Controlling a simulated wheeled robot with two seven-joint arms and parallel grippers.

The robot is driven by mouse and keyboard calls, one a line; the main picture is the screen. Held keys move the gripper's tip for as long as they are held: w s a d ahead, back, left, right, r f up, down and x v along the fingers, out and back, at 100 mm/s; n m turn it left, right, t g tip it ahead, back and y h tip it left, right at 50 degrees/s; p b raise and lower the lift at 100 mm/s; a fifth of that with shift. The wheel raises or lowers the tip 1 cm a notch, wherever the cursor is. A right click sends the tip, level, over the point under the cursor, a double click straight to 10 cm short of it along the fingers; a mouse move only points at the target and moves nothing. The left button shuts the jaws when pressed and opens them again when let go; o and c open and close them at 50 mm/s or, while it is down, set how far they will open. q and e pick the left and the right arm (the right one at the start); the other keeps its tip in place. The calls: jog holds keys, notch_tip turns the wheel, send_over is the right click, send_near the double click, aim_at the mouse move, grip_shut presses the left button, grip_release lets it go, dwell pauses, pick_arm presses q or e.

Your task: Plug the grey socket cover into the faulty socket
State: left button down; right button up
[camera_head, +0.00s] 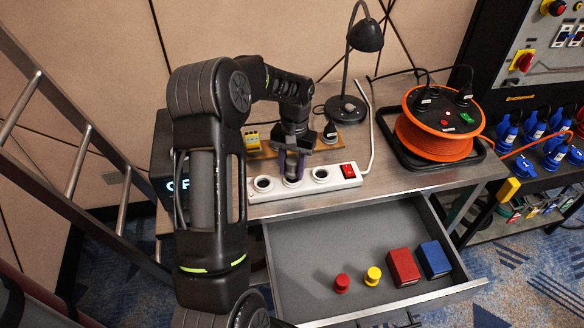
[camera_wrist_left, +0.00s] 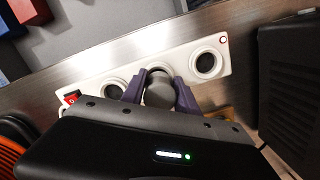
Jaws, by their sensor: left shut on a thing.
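A white power strip (camera_head: 306,182) lies along the table's front edge, with three round sockets and a red switch (camera_head: 347,170) at its right end. It also shows in the wrist view (camera_wrist_left: 182,62). My left gripper (camera_head: 291,172) points down over the middle socket. In the wrist view its purple fingers (camera_wrist_left: 159,94) are shut on the round grey socket cover (camera_wrist_left: 158,90). The cover hides the middle socket there; I cannot tell whether it is seated. The outer sockets (camera_wrist_left: 207,64) look open. A small red-ringed mark (camera_wrist_left: 222,40) is beside one end socket. My right gripper is not in view.
An open drawer (camera_head: 310,250) below holds a red knob (camera_head: 342,284), a yellow knob (camera_head: 373,276), a red box (camera_head: 403,267) and a blue box (camera_head: 435,259). Behind stand a black lamp (camera_head: 347,107) and an orange cable reel (camera_head: 434,143).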

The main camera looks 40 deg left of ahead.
aim_at(292, 161)
pick_arm(q)
jog(key=shift+s+f+b, duration=0.1)
jog(key=shift+f+b, duration=0.4)
jog(key=shift+f, duration=0.25)
dwell(0.8)
jog(key=shift+r+p, duration=1.65)
jog(key=shift+r, duration=0.9)
